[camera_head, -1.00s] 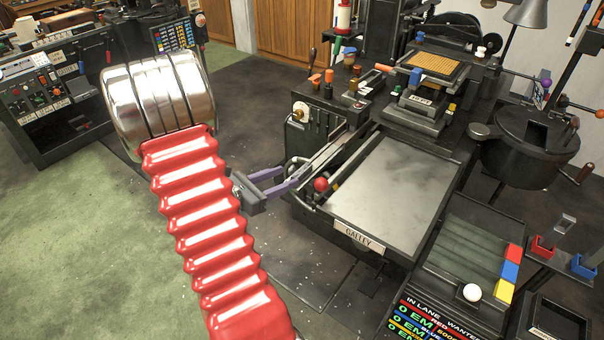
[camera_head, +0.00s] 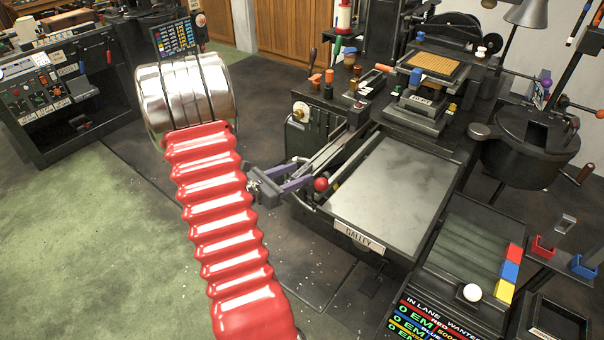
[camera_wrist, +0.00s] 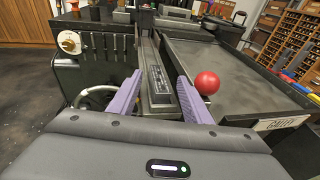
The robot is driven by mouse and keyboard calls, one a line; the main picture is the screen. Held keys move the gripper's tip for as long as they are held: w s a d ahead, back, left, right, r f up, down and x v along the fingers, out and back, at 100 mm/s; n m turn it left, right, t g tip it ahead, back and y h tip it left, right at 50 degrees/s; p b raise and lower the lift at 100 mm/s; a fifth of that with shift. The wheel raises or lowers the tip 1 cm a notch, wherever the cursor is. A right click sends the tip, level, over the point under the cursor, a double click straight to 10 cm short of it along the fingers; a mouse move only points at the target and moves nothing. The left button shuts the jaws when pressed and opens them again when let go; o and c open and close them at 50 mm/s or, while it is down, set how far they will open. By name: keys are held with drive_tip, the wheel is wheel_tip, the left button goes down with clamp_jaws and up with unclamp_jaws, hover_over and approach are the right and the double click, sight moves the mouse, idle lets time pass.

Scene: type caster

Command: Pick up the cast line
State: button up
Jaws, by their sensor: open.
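My gripper (camera_head: 304,176) reaches in from the left toward the channel at the left of the galley tray. It is open, with its two purple fingers spread in the wrist view (camera_wrist: 160,80). A narrow grey metal strip with small marks, which looks like the cast line (camera_wrist: 160,78), lies in the channel (camera_wrist: 148,45) between the fingertips. Gaps show on both sides, and I cannot tell whether either finger touches it. In the head view the strip is too small and partly covered to make out clearly.
A red ball knob (camera_head: 321,184) sits close to the right finger. The flat galley tray (camera_head: 395,190) is empty. A dark cabinet with a white dial (camera_head: 300,111) stands behind the gripper. Open floor (camera_head: 90,230) lies to the left.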

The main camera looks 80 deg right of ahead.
idle(0.5)
clamp_jaws()
idle(0.3)
